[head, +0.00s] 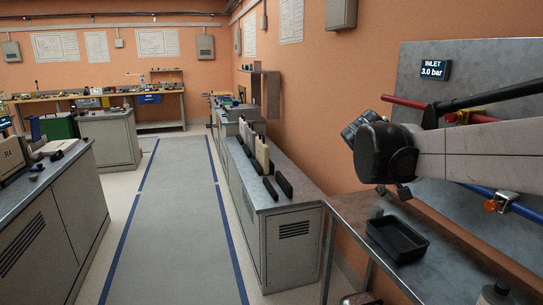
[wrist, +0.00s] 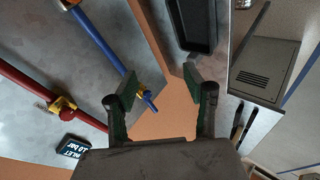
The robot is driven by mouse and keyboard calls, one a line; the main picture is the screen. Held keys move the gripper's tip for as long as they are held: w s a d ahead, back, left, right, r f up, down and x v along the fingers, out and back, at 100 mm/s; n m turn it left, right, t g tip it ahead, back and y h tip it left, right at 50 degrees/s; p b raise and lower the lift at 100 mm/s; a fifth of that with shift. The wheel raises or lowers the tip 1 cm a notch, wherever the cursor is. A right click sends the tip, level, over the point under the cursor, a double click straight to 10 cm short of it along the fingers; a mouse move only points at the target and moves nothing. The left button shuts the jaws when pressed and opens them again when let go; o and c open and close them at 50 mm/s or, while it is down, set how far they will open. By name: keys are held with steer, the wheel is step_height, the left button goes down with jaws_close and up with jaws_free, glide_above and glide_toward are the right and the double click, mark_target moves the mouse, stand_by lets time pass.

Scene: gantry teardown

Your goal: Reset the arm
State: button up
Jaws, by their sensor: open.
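My arm reaches in from the right of the head view, in front of the grey wall panel (head: 415,80). My gripper (head: 392,191) hangs at its end above the steel bench (head: 345,207). In the wrist view, my gripper (wrist: 160,84) shows two dark fingers with green inner pads, spread apart. Nothing is between them; the orange wall shows through the gap. A black tray (head: 397,240) sits on the bench below and looks empty. It also shows at the top of the wrist view (wrist: 195,45), apart from the fingers.
The panel carries a red pipe (wrist: 25,82), a blue pipe (wrist: 97,40), valves and a display (head: 434,70) reading "INLET 3.0 bar". Several black and cream upright items stand on a grey cabinet (head: 294,240) to the left. The floor aisle (head: 172,220) is clear.

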steer(key=s+a+f+y, duration=0.2)
steer(key=s+a+f, duration=0.1)
steer(key=s, duration=0.6)
steer(key=s+a+f+m+t+y+p, duration=0.1)
steer(key=s+a+f+y, duration=0.2)
steer(key=s, duration=0.6)
steer(key=s+a+f+m+y, duration=0.1)
steer(key=s+a+f, duration=0.3)
steer(key=s, duration=0.5)
steer(key=shift+a+f+t+y, duration=0.2)
steer(key=shift+a+t+y, duration=0.1)
steer(key=shift+a+y, duration=0.7)
